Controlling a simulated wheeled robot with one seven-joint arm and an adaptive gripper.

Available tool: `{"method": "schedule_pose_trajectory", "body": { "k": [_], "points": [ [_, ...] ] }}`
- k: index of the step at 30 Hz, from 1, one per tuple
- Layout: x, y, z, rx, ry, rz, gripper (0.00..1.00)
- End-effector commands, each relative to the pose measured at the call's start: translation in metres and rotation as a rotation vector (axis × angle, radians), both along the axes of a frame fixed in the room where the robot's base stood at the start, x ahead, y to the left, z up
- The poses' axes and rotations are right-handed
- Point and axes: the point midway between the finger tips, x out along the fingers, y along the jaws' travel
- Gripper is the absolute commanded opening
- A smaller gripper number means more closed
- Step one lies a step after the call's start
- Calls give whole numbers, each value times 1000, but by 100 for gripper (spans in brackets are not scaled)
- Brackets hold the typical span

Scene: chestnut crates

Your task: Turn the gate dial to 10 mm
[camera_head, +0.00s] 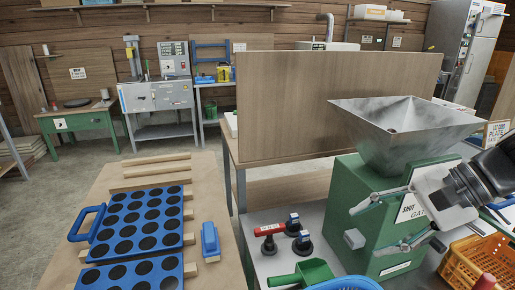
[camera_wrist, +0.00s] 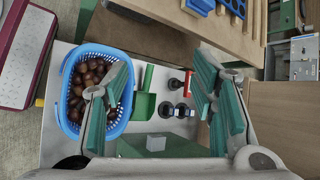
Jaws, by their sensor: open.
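A green machine (camera_head: 375,190) with a grey metal hopper (camera_head: 405,125) stands at the right. Its front carries a white label (camera_head: 410,208) reading "SHUT" and "GATE", partly covered by my gripper. A small pale grey knob-like part (camera_head: 354,239) sticks out of the machine's left side; I cannot tell if it is the gate dial. No dial scale or 10 mm mark is readable. My gripper (camera_head: 366,229) is open in front of the machine, its fingers either side of the label. In the wrist view my gripper (camera_wrist: 162,75) is open and empty, with a grey block (camera_wrist: 156,142) below between the fingers.
A blue basket (camera_wrist: 91,55) of chestnuts, a green scoop (camera_head: 305,274), a red-handled tool (camera_head: 268,230) and black knobbed pieces (camera_head: 302,244) stand beside the machine. An orange crate (camera_head: 465,268) is at the lower right. A wooden panel (camera_head: 320,95) rises behind.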

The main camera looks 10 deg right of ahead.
Motion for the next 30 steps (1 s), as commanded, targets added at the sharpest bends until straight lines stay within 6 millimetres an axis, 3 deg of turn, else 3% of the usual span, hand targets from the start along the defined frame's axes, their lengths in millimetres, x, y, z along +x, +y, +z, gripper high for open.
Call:
{"method": "schedule_pose_trajectory", "body": {
  "k": [1,3,5,9,15,18,21,24,30],
  "points": [
    [14,-20,-15,82,-2,-97,52],
    [28,-47,-24,189,-23,-217,52],
    [38,-74,-32,278,-50,-323,52],
    [50,-147,-53,471,-143,-573,52],
    [30,-253,-83,683,-318,-887,52],
    [14,-288,-93,742,-389,-990,52],
    [3,-308,-99,773,-432,-1048,52],
    [1,-315,-100,784,-450,-1068,52],
    [22,-311,-100,784,-450,-1066,52]
  ]
}}
